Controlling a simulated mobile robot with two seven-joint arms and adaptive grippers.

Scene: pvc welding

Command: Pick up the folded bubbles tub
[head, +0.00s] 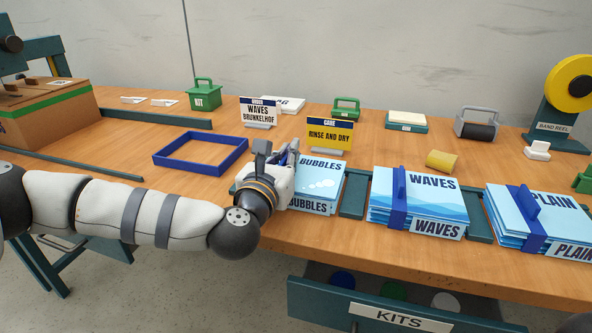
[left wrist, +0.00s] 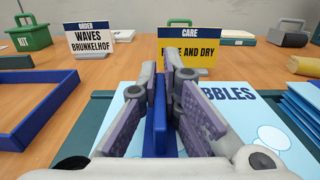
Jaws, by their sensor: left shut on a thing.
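The folded bubbles tub (head: 322,180) is a flat light blue stack labelled BUBBLES at the table's front edge, left of the waves stack. Its printed top also shows in the left wrist view (left wrist: 262,125). My left gripper (head: 284,156) is over its left part and hides that side. In the left wrist view, the fingers of my left gripper (left wrist: 160,95) are shut on both sides of an upright blue fin (left wrist: 158,125) on the tub. I cannot tell whether the tub is clear of the surface beneath. My right gripper is not in view.
The folded waves stack (head: 425,192) and plain stack (head: 545,215) stand to the right, each with a blue band. A blue open frame (head: 200,165) lies at left. Order (head: 258,113) and care (head: 329,133) signs stand behind. An open KITS drawer (head: 400,318) juts out below.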

